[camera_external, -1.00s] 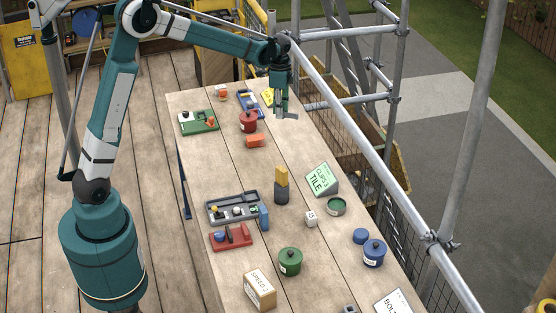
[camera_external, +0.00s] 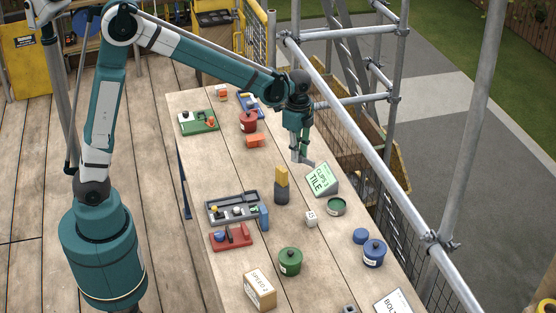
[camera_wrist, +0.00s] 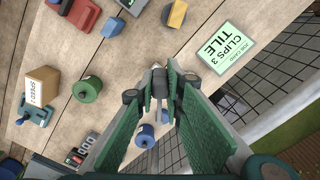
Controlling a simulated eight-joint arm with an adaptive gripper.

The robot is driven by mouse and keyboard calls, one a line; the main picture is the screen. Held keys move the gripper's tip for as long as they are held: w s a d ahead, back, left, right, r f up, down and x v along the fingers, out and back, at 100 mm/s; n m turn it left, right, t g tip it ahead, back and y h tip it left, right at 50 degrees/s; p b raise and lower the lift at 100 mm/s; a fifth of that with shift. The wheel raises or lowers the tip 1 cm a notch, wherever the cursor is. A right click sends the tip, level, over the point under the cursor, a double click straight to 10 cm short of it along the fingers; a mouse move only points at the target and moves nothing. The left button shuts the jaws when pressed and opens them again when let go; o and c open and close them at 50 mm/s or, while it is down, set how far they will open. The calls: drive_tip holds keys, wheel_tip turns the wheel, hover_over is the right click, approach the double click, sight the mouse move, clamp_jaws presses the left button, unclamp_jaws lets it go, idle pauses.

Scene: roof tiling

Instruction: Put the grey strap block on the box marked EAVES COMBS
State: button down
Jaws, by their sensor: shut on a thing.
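My gripper (camera_external: 301,160) hangs over the far right part of the bench, behind the green sign. It is shut on a small grey block (camera_wrist: 159,82), which looks like the grey strap block. The fingers hide part of it. It is held above the bench. A cardboard box (camera_external: 260,288) stands at the near edge of the bench, well away from my gripper. It also shows in the wrist view (camera_wrist: 41,86), where its lettering seems to read SPEED 2. I cannot read EAVES COMBS on any box.
A green TILE CLIPS sign (camera_external: 322,180) and a grey block with a yellow top (camera_external: 281,188) stand near my gripper. A grey tray (camera_external: 232,208), a green pot (camera_external: 290,261) and a blue pot (camera_external: 374,253) are nearer. Scaffold rail (camera_external: 370,150) runs along the right side.

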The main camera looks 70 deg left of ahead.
drive_tip(key=s+d+m, duration=0.2)
drive_tip(key=s+d, duration=0.2)
drive_tip(key=d, duration=0.5)
drive_tip(key=s+d+m, duration=0.2)
drive_tip(key=s+d, duration=0.3)
drive_tip(key=d, duration=0.5)
drive_tip(key=m, duration=0.4)
hover_over(257, 275)
wheel_tip(257, 275, down, 7)
drive_tip(key=shift+r, duration=0.2)
drive_tip(key=shift+f, duration=0.15)
drive_tip(key=shift+f+b, duration=0.3)
drive_tip(key=shift+f, duration=2.5)
drive_tip(key=shift+f, duration=2.05)
drive_tip(key=shift+f+b, duration=0.2)
drive_tip(key=shift+b, duration=0.1)
